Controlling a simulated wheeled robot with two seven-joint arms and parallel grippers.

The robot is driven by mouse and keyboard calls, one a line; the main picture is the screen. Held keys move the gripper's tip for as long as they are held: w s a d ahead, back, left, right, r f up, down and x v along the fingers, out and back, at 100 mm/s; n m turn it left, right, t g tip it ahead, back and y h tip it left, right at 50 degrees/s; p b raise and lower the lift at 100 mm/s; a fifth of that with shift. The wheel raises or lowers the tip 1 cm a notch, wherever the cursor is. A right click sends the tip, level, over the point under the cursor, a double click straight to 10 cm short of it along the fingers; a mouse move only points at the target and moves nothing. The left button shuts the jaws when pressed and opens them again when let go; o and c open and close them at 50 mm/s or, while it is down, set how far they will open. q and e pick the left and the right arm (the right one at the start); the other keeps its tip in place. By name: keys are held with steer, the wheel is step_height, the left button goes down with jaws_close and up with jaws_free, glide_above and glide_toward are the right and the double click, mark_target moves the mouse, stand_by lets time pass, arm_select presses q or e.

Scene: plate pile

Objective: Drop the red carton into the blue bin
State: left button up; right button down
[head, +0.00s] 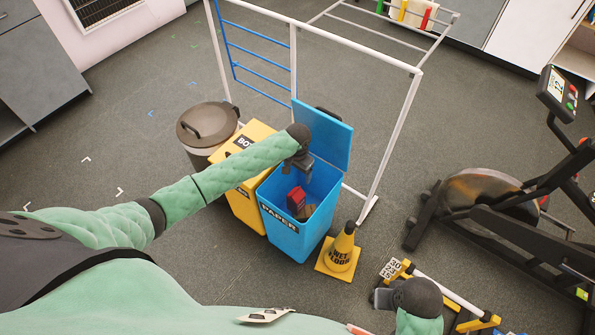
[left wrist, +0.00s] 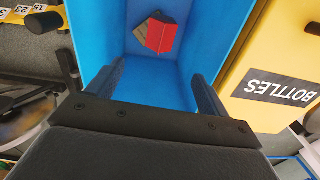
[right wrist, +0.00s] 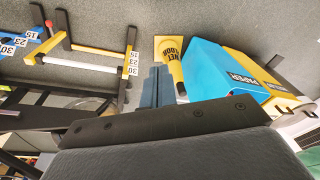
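The red carton (head: 297,197) is inside the blue bin (head: 283,235), which is labelled PAPER and has its lid (head: 325,136) raised. In the left wrist view the carton (left wrist: 167,38) lies tilted, low in the bin, beside a brownish-grey item (left wrist: 141,31). My left gripper (head: 301,166) is over the bin opening, pointing down. Its fingers (left wrist: 158,75) are apart with nothing between them, and the carton is beyond the fingertips. My right gripper (head: 384,298) is at the lower right, away from the bin. Its fingers (right wrist: 157,78) are together and empty.
A yellow bottles bin (head: 245,204) stands left of the blue bin, with a grey lidded bin (head: 207,126) behind it. A yellow wet-floor cone (head: 341,250) stands at the right. A white rail frame (head: 395,140) rises behind. Yellow hurdles (head: 445,300) and an exercise bike (head: 490,205) are farther right.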

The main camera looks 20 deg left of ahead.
steer(key=shift+f, duration=0.1)
arm_select(q)
step_height(320, 180, up, 8)
steer(key=b, duration=0.1)
arm_select(e)
steer(key=shift+s+r, duration=0.2)
steer(key=shift+r, duration=0.35)
steer(key=shift+s+r, duration=0.2)
steer(key=shift+r, duration=0.35)
arm_select(q)
steer(key=shift+f, duration=0.1)
arm_select(e)
steer(key=shift+r, duration=0.15)
steer(key=shift+w, duration=0.1)
